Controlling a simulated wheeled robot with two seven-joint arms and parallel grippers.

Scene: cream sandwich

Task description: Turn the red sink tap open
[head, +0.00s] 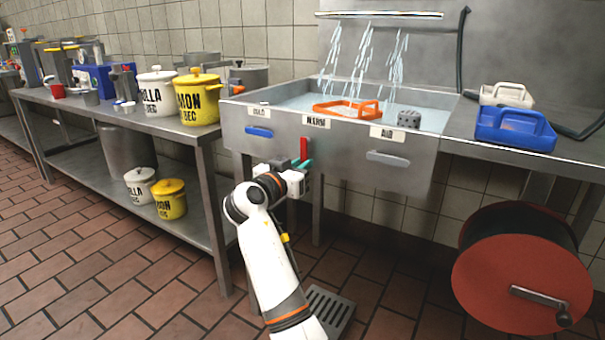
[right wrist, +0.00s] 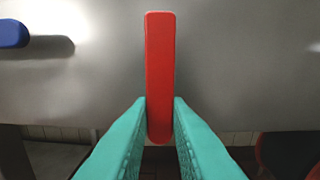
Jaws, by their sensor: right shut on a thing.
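The red tap handle (head: 304,147) is on the front of the metal sink, below the middle label. It stands upright in the right wrist view (right wrist: 160,70). My right gripper (head: 301,165) is at the handle's lower end. In the right wrist view its teal fingers (right wrist: 160,115) are on both sides of the red handle, shut on its lower part. A blue handle (head: 259,132) lies level on the left of the sink front, and a grey handle (head: 388,158) lies nearly level on the right. My left gripper is not in view.
Water streams fall into the sink (head: 275,110), where an orange tray (head: 345,109) and a grey block (head: 409,118) sit. A blue caddy (head: 515,129) stands on the right counter. A red hose reel (head: 520,285) is below right. Yellow (head: 198,100) and white (head: 156,95) pots stand on the left table.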

